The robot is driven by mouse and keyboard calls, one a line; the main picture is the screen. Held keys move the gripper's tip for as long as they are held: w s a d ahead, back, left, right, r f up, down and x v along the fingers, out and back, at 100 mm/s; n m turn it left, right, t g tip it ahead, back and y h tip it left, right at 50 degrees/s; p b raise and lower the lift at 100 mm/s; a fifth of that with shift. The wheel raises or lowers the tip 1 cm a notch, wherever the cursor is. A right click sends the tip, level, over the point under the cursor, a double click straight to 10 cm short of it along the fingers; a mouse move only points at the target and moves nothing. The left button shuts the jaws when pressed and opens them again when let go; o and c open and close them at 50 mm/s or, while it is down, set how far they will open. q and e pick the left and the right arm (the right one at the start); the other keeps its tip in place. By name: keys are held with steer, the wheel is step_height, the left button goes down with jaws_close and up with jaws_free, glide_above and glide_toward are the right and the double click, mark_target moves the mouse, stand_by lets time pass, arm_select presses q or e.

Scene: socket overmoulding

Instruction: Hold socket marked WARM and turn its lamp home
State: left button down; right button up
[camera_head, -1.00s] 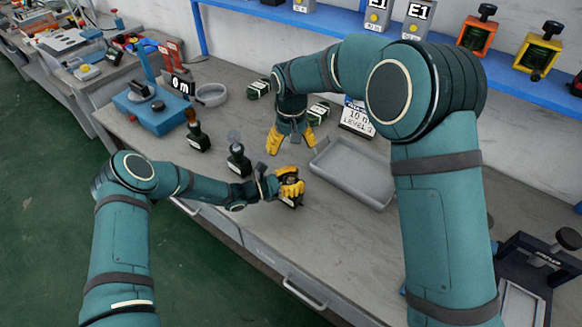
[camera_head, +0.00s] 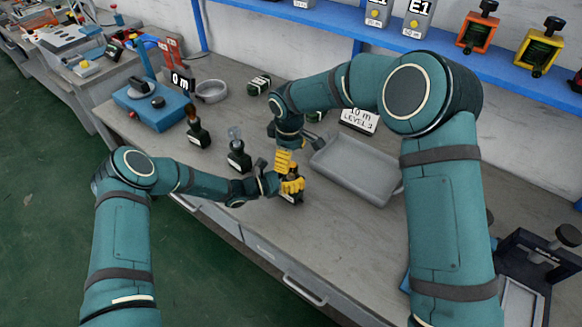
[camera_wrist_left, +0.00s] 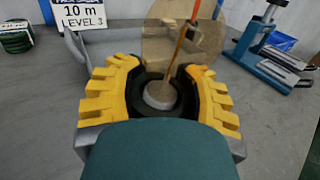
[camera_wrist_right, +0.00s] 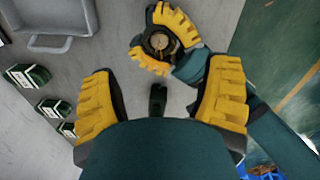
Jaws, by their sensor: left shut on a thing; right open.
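My left gripper (camera_head: 290,185) is shut on a dark socket (camera_head: 291,198) just above or on the bench. The left wrist view shows its yellow fingers on both sides of the round black socket (camera_wrist_left: 158,97). A see-through amber lamp (camera_wrist_left: 180,42) stands in it. The right wrist view shows this lamp from above (camera_wrist_right: 160,41) between the left fingers. My right gripper (camera_wrist_right: 160,105) is open and empty, its fingers pointing down near the left gripper. It hides part of the lamp in the head view. The socket's label is too small to read.
A socket with a clear lamp (camera_head: 238,155) stands close behind my left forearm. A socket with a brown lamp (camera_head: 197,130) stands farther left. A blue device (camera_head: 150,105) and a round dish (camera_head: 211,91) are behind. An empty grey tray (camera_head: 350,180) lies right of the grippers.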

mark_target(291, 163)
steer(key=shift+w+d+f, duration=0.1)
steer(key=shift+f, duration=1.25)
steer(key=shift+w+f, duration=0.1)
steer(key=shift+f, duration=1.25)
steer(key=c, duration=1.2)
